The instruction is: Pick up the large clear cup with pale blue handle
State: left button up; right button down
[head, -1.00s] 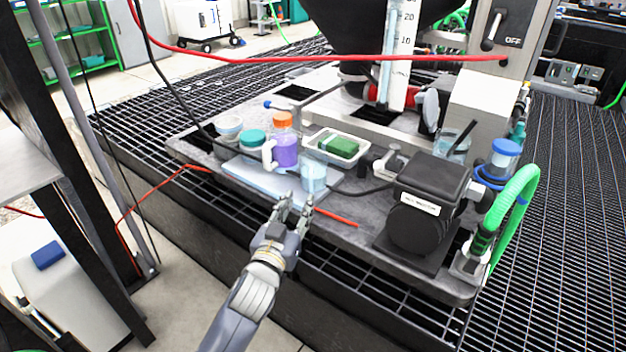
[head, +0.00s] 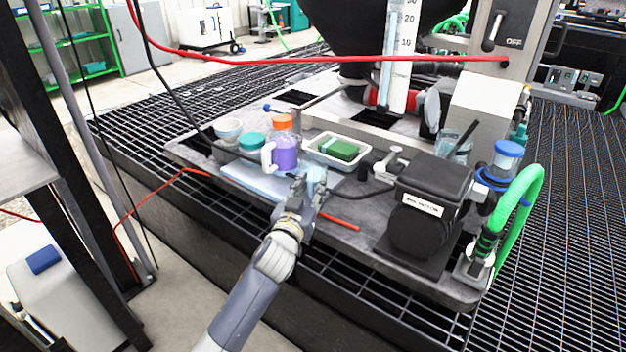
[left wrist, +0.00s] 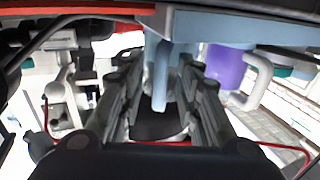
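The clear cup with the pale blue handle (head: 316,172) stands at the front right end of the pale blue mat, partly hidden behind my left gripper (head: 309,184). In the left wrist view its pale blue handle (left wrist: 161,78) shows as an upright bar between the two fingers of the left gripper (left wrist: 163,92). The fingers are apart, with a gap visible on each side of the handle, so the gripper is open around it. Most of the cup body is hidden in both views. My right gripper is not in view.
A tray with a green block (head: 318,153) lies behind. A black cable and a black boxed motor (head: 425,205) are to the right. The pale blue mat (head: 240,177) lies beneath.

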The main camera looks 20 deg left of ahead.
pick_arm(q)
grip_shut()
jog(key=shift+r, duration=0.15)
